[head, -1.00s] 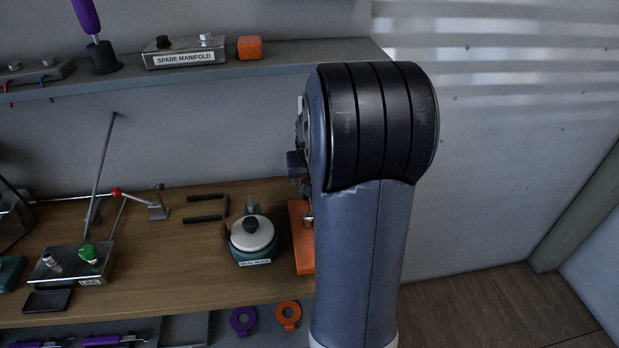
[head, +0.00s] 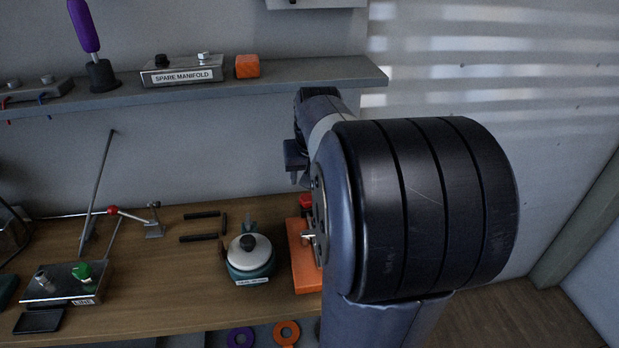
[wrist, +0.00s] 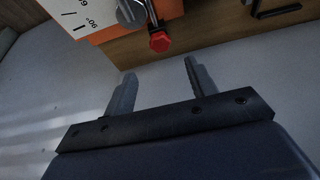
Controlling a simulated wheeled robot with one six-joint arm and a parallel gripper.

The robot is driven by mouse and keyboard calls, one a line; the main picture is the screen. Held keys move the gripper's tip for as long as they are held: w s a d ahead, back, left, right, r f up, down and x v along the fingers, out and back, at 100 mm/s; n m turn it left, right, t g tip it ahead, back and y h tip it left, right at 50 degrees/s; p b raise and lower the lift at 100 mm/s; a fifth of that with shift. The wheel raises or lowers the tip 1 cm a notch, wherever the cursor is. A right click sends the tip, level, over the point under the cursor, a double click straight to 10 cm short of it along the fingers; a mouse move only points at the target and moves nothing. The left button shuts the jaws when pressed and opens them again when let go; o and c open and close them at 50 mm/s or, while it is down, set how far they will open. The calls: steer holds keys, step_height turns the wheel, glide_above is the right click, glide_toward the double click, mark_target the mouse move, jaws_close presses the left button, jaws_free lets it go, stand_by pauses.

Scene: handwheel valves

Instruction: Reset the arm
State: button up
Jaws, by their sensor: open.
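My gripper (wrist: 160,90) shows in the wrist view with its two fingers spread apart and nothing between them. In that view an orange block (wrist: 110,32) with a white dial plate (wrist: 82,14) and a red hexagonal knob (wrist: 159,41) lies beyond the fingertips, apart from them. In the head view my arm stands in front of the right end of the bench and hides part of the orange block (head: 302,262). The fingers cannot be made out in the head view.
The wooden bench (head: 175,290) holds a teal pot-like unit with a white top (head: 249,256), black bars (head: 203,238) and a metal manifold with a green knob (head: 70,284). A grey shelf (head: 290,80) above carries the spare manifold (head: 182,72) and an orange cube (head: 247,66).

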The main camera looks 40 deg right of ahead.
mark_target(307, 198)
steer(key=shift+f, duration=0.1)
steer(key=x, duration=1)
steer(key=shift+f+p, duration=0.1)
steer(key=shift+p, duration=0.2)
steer(key=shift+w+d+f, duration=0.1)
steer(key=shift+w+f, duration=0.1)
steer(key=shift+f, duration=0.05)
steer(key=shift+n, duration=0.3)
